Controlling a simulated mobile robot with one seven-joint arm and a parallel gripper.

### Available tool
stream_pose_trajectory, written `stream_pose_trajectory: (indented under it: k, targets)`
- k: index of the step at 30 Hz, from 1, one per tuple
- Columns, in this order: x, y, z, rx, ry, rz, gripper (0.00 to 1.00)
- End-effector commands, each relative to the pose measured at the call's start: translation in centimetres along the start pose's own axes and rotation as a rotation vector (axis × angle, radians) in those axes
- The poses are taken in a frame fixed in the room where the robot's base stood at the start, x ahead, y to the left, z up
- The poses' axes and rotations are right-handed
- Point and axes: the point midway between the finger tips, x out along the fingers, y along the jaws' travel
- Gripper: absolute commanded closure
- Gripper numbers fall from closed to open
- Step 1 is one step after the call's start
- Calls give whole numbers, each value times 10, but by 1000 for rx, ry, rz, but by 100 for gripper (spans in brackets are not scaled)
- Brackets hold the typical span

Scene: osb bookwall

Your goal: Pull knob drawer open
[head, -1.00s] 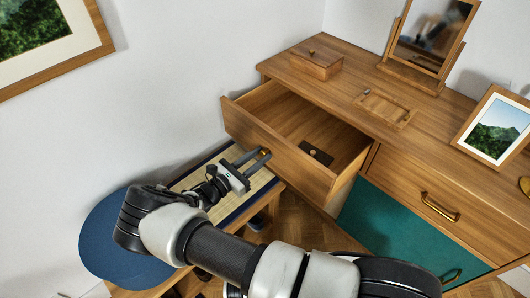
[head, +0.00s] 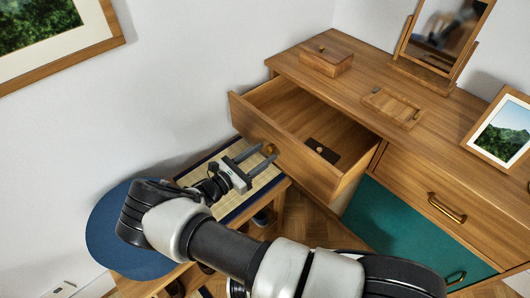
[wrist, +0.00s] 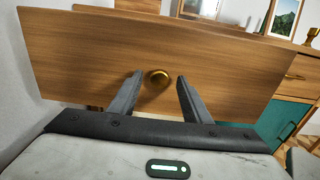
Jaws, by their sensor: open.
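The knob drawer is the top left drawer of the wooden dresser, and it stands pulled well out. The knob also shows in the wrist view (wrist: 158,77). My gripper (head: 268,153) is open in front of the drawer front. In the wrist view its two fingers (wrist: 160,80) lie left and right of the knob, with gaps on both sides. The knob sits close to the fingertips and is not clamped. A small dark item (head: 322,151) lies inside the drawer.
A wooden box (head: 326,60), a tray (head: 392,108), a mirror (head: 440,35) and a framed picture (head: 503,132) stand on the dresser. A bench with a woven mat (head: 188,178) and a blue round cushion (head: 120,238) are below my arm. A teal panel (head: 400,220) is under the drawers.

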Motion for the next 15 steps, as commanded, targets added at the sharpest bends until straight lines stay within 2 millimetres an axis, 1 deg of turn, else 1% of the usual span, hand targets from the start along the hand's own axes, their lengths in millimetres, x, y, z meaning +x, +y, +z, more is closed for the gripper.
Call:
stream_pose_trajectory:
  k: [1, 5, 9, 15]
  targets:
    - [-11, 1, 0, 0, 3, 3, 56]
    - [-41, 1, 0, 0, 3, 4, 56]
    - [-77, 1, 0, 2, 4, 3, 56]
    - [-122, 0, 0, 1, 3, 2, 56]
